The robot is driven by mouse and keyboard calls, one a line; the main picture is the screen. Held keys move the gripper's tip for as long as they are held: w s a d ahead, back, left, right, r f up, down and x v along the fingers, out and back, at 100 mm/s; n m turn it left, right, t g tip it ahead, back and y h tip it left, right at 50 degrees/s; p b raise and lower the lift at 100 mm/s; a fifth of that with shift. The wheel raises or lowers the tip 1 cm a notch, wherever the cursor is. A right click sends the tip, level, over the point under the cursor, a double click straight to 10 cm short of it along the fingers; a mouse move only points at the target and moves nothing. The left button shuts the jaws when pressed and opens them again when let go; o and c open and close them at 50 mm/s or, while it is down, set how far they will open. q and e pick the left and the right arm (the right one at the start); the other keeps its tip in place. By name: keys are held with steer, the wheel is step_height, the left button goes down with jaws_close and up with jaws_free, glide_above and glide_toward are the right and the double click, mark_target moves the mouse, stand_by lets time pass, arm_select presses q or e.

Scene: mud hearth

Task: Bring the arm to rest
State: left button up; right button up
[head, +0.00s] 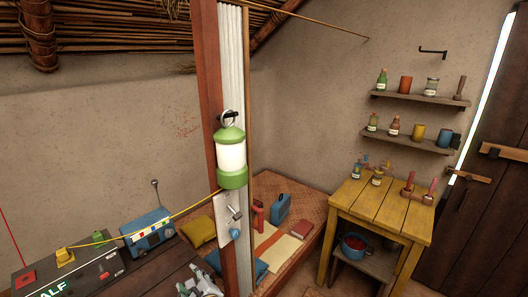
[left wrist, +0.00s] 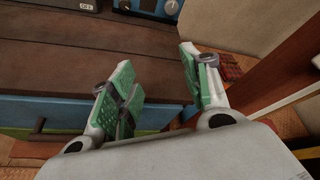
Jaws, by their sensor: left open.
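My left gripper (head: 199,284) shows at the bottom of the head view, over the right end of the dark wooden table (head: 165,274) and left of the post (head: 212,110). In the left wrist view its two green-padded fingers (left wrist: 158,85) stand apart with nothing between them. The brown planks of the table (left wrist: 60,62) lie beyond the fingers. My right gripper is in neither view.
A blue radio (head: 147,239) and a dark box (head: 70,275) with a yellow part stand on the table. A green lantern (head: 230,155) hangs on the post. A woven mat (head: 277,186) with several items lies behind. A yellow table (head: 383,214) stands right.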

arm_select(q)
steer(key=w+d+f+n+h, duration=0.1)
steer(key=d+f+n+h, duration=0.25)
steer(key=f, duration=0.35)
steer(key=w+d+f+n+h, duration=0.2)
steer(key=d+f+h, duration=0.15)
steer(key=f, duration=0.35)
steer(key=s+f+n+g+h, duration=0.1)
steer(key=s+f+n, duration=0.2)
steer(key=f, duration=0.7)
steer(key=s+f+n+g+h, duration=0.1)
steer(key=s+f+n, duration=0.2)
steer(key=f, duration=0.7)
steer(key=s+a+f+n+g, duration=0.2)
steer(key=s+a+f+n, duration=0.15)
steer(key=s+f, duration=0.6)
steer(key=s+a+f+n+g, duration=0.2)
steer(key=s+a+f, duration=0.2)
steer(key=s+f, duration=0.5)
steer(key=s+a+f+n+g, duration=0.1)
steer(key=s+f+g, duration=0.1)
steer(key=s, duration=0.9)
steer(key=s+a+f+n+g, duration=0.1)
steer(key=s+a+f, duration=0.1)
steer(key=s, duration=1)
steer(key=shift+a+f+g+y, duration=0.3)
steer(key=shift+f+g, duration=0.1)
steer(key=shift+f, duration=0.25)
steer(key=shift+w, duration=0.1)
